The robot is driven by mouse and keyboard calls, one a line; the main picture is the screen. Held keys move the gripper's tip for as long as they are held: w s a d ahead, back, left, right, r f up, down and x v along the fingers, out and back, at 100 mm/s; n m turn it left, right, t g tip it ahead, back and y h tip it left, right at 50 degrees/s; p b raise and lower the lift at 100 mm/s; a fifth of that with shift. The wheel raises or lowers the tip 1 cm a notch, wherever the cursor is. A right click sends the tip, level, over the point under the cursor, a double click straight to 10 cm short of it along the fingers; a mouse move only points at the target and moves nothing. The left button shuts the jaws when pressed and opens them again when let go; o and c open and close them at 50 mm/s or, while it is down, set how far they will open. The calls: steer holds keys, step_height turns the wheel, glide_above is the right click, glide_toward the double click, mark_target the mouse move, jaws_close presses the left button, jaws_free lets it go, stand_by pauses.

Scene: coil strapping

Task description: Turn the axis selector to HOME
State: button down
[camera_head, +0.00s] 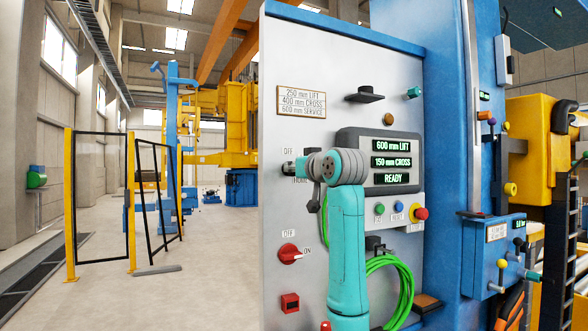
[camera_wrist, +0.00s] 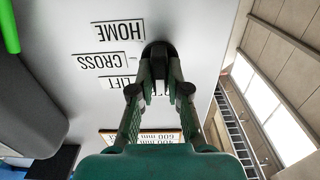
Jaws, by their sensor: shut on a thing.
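The axis selector (camera_wrist: 158,50) is a dark round knob on the pale panel in the wrist view. Labels HOME, CROSS and LIFT run beside it, upside down there, and a further label is partly hidden behind my fingers. My gripper (camera_wrist: 159,76) is shut on the knob, one finger on each side. Which way the knob points is hidden by the fingers. In the head view my gripper (camera_head: 300,167) is at the panel's left part, between the OFF label above and the partly covered HOME label below. The display (camera_head: 391,161) reads 600 mm LIFT, 150 mm CROSS, READY.
Below on the panel are a red OFF/ON switch (camera_head: 290,253) and a red square button (camera_head: 290,302). A red mushroom button (camera_head: 420,214) and a green cable coil (camera_head: 404,290) are to the right. Yellow-post fencing (camera_head: 131,200) stands at left on open floor.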

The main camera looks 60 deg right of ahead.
steer(key=shift+m, duration=0.3)
steer(key=m, duration=1.7)
steer(key=f+m, duration=0.1)
steer(key=m, duration=0.8)
steer(key=shift+s+d, duration=0.1)
steer(key=shift+d, duration=0.05)
steer(key=shift+m, duration=0.3)
steer(key=c, duration=1.1)
jaws_free()
steer(key=shift+c, duration=0.2)
steer(key=shift+r, duration=0.1)
steer(key=shift+s, duration=0.1)
steer(key=v, duration=1.1)
steer(key=shift+s+a, duration=0.2)
steer(key=shift+s, duration=0.15)
